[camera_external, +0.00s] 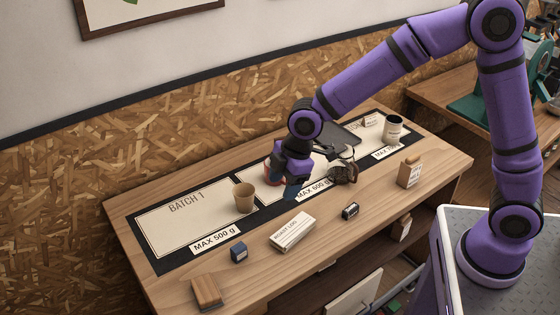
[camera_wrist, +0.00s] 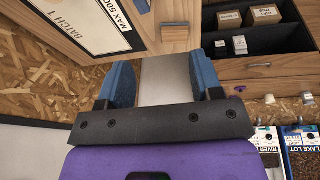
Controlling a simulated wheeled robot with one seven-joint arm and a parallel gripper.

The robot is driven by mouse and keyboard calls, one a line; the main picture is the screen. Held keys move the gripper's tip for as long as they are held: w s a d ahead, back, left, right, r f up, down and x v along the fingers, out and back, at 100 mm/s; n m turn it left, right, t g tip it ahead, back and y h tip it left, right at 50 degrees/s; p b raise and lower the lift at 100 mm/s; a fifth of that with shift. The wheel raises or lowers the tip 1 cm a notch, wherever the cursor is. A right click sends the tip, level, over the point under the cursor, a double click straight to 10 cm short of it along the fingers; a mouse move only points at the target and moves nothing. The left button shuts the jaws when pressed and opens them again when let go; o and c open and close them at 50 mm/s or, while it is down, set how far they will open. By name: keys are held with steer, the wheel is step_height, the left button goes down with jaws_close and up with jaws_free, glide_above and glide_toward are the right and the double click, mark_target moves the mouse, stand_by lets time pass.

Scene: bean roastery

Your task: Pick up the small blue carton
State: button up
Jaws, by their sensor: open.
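The small blue carton (camera_external: 239,252) stands on the wooden workbench (camera_external: 190,268), in front of the "MAX 500 g" label of the Batch 1 mat. In the wrist view a small blue piece at the top edge (camera_wrist: 141,6), beside the mat's label, looks like the same carton, cut off by the frame. My gripper (camera_external: 291,188) is over the middle of the bench, to the right of and farther back than the carton, apart from it. In the wrist view its two blue fingers (camera_wrist: 162,82) are spread with nothing held between them.
A paper cup (camera_external: 244,198) stands on the Batch 1 mat (camera_external: 165,233). A white box (camera_external: 293,231) lies right of the carton, a wooden block (camera_external: 207,292) front left. The bench around the carton is clear.

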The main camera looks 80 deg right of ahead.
steer(key=n+y, duration=0.2)
glide_toward(238, 247)
steer(key=f, duration=0.1)
steer(key=x, duration=0.5)
steer(key=shift+s+f, duration=0.1)
steer(key=shift+f, duration=0.2)
steer(key=shift+w+x, duration=0.1)
steer(key=shift+x, duration=1.25)
steer(key=shift+w+x, duration=0.15)
steer(key=shift+x, duration=1.25)
steer(key=shift+a+r, duration=0.15)
steer(key=c, duration=1)
